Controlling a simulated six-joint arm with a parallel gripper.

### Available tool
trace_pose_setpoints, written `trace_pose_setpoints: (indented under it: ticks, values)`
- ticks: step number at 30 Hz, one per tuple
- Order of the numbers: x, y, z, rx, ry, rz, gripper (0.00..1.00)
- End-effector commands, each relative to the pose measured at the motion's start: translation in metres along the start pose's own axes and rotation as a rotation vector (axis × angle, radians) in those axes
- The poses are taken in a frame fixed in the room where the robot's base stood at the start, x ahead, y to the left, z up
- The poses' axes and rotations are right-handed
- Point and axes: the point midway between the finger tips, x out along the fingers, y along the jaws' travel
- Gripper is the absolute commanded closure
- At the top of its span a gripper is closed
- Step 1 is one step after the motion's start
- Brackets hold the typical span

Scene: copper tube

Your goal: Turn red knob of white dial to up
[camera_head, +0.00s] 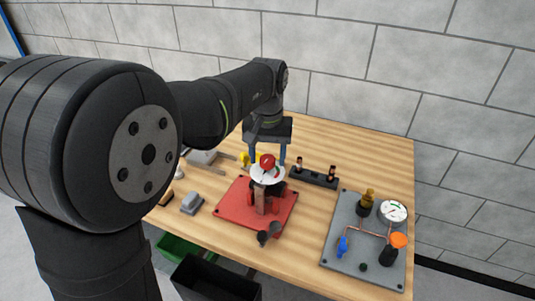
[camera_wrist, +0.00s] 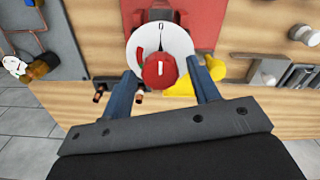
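The white dial (camera_head: 262,182) stands upright above a red board (camera_head: 228,208). Its red knob (camera_head: 267,161) shows at the dial's top in the head view. In the wrist view the white dial (camera_wrist: 174,42) has a red mark and a dark line on its face. The red knob (camera_wrist: 160,76) there shows a short white mark, roughly vertical in the picture. My gripper (camera_head: 267,154) is open, its two fingers pointing down on either side of the knob. In the wrist view, gaps show between the knob and both fingers; I see no contact.
A yellow part (camera_wrist: 208,76) lies close by the right finger in the wrist view. A dark rack (camera_head: 314,178) is to the right. A grey board (camera_head: 340,211) with copper tubing and another white gauge (camera_head: 393,211) is farther right. Black and green bins stand below the table's front edge.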

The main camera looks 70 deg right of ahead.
Motion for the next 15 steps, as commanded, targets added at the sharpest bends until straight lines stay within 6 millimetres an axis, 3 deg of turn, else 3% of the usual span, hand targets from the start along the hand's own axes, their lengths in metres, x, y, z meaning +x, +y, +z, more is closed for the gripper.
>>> trace_pose_setpoints:
  ticks: [10, 15]
  values:
    - [-0.004, 0.000, -0.001, 0.001, 0.002, 0.000, 0.43]
    - [-0.027, 0.000, -0.001, 0.001, 0.005, 0.001, 0.43]
